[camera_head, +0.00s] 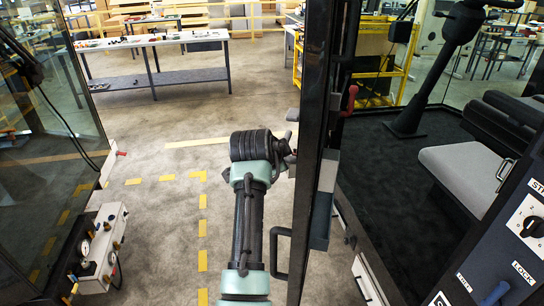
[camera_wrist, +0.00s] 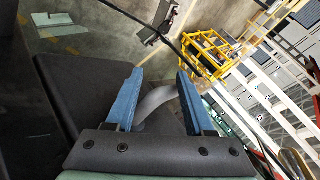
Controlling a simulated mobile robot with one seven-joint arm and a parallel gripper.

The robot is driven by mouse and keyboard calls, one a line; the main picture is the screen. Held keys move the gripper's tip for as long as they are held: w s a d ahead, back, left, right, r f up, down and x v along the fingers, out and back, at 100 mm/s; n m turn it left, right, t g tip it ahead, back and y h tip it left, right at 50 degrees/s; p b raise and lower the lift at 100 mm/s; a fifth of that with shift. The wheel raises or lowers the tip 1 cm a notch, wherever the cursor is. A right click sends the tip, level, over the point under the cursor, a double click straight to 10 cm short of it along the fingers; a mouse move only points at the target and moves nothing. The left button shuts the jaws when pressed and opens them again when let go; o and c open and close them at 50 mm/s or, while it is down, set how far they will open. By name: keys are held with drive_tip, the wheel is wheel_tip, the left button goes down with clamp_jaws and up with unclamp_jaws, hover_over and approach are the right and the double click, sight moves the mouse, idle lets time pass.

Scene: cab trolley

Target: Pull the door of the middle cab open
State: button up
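The door (camera_head: 314,150) of the cab is a tall dark frame seen nearly edge-on in the head view, with the open cab interior (camera_head: 400,170) to its right. A dark loop handle (camera_head: 281,252) sits low on its left side. A red lever (camera_head: 351,98) shows on its right side. My gripper (camera_head: 289,150) is close to the left side of the door; its fingers are mostly hidden there. In the wrist view its two blue fingers (camera_wrist: 160,80) stand apart. A grey curved bar (camera_wrist: 157,103) shows between them; I cannot tell whether they touch it.
A black seat with a grey cushion (camera_head: 462,172) and a steering column (camera_head: 415,100) are inside the cab. A control panel (camera_head: 515,235) is at the lower right. Another glazed cab (camera_head: 50,150) and a gauge box (camera_head: 98,250) are at left. Floor with yellow dashes (camera_head: 202,230) lies between.

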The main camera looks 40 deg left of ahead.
drive_tip(key=b+v, duration=0.2)
drive_tip(key=v, duration=0.6)
drive_tip(key=shift+r, duration=0.2)
drive_tip(key=shift+s+d, duration=0.1)
drive_tip(key=shift+s, duration=0.05)
